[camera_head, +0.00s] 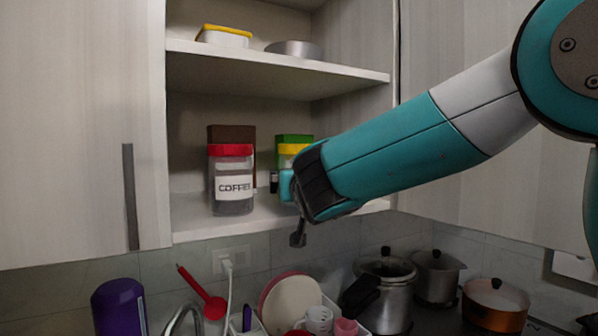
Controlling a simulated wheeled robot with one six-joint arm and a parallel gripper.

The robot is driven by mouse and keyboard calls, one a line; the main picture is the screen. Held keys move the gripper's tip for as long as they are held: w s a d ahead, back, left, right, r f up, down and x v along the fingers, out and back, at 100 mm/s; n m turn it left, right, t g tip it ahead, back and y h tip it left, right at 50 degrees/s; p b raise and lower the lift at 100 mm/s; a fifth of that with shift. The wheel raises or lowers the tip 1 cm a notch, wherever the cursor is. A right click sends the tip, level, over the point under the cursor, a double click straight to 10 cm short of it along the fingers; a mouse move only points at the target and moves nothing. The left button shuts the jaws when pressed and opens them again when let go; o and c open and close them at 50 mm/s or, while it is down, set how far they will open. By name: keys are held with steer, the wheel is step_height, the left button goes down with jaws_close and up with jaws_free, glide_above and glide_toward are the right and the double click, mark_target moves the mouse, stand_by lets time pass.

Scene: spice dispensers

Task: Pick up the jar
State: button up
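A clear jar with a red lid and a white COFFEE label (233,187) stands upright on the lower shelf of the open cupboard. Its contents look dark. A second container with a yellow lid (291,149) stands to its right, mostly hidden behind my wrist. My gripper (284,186) is at the front of the shelf, just right of the coffee jar, with a small gap between them in the picture. My wrist hides much of the gripper, so I cannot tell whether its fingers are open or shut.
A brown box (231,134) stands behind the coffee jar and a green box (293,139) behind the yellow lid. The upper shelf (280,65) overhangs them. Below are a purple bottle (119,306), a dish rack with plates (291,301), and several pots (386,290).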

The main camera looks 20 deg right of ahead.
steer(key=c, duration=0.9)
steer(key=shift+r, duration=0.1)
steer(key=shift+c, duration=1.3)
steer(key=shift+r, duration=0.15)
